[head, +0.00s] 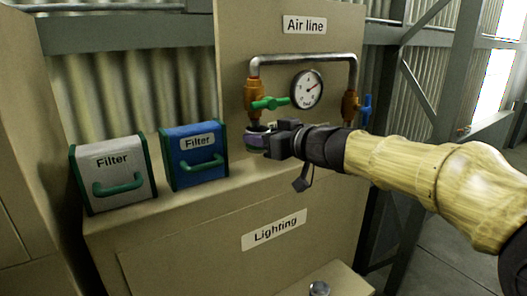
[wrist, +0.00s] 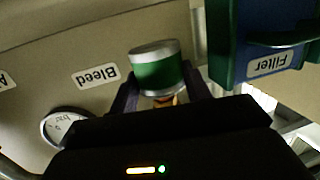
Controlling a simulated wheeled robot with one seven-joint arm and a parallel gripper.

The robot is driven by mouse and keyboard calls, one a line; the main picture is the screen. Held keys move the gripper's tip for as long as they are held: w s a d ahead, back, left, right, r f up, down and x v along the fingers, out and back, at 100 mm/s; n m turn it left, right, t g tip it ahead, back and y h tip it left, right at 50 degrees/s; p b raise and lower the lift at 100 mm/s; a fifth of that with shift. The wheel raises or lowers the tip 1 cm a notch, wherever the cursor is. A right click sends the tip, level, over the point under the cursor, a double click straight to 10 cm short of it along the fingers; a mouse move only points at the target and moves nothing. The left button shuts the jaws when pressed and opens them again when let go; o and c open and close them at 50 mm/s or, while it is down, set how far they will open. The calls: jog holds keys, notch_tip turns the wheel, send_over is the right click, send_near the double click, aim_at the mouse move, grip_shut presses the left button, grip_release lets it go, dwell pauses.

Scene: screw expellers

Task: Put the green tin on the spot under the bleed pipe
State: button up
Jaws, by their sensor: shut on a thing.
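The green tin (wrist: 157,70), with pale metal ends, is between the two dark fingers of my gripper (wrist: 160,86) in the wrist view. My gripper (head: 258,139) is shut on it. In the head view the gripper is just below the left brass valve (head: 254,97) with the green handle, close to the panel, and mostly hides the tin. A Bleed label (wrist: 95,76) shows upside down beside the tin in the wrist view. The bleed pipe's end and the spot under it cannot be made out clearly.
A blue filter box (head: 194,157) stands left of the gripper on the ledge, with a white filter box (head: 112,173) farther left. A gauge (head: 307,89) and a blue-handled valve (head: 351,106) are at the right. A small metal object (head: 319,289) sits lower down.

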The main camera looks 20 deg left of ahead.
notch_tip(320, 180, down, 3)
jog(key=shift+f, duration=0.2)
jog(key=shift+w+a+f, duration=0.1)
jog(key=shift+w+f, duration=0.05)
jog(key=shift+f, duration=0.1)
jog(key=shift+f, duration=0.15)
jog(key=o, duration=1)
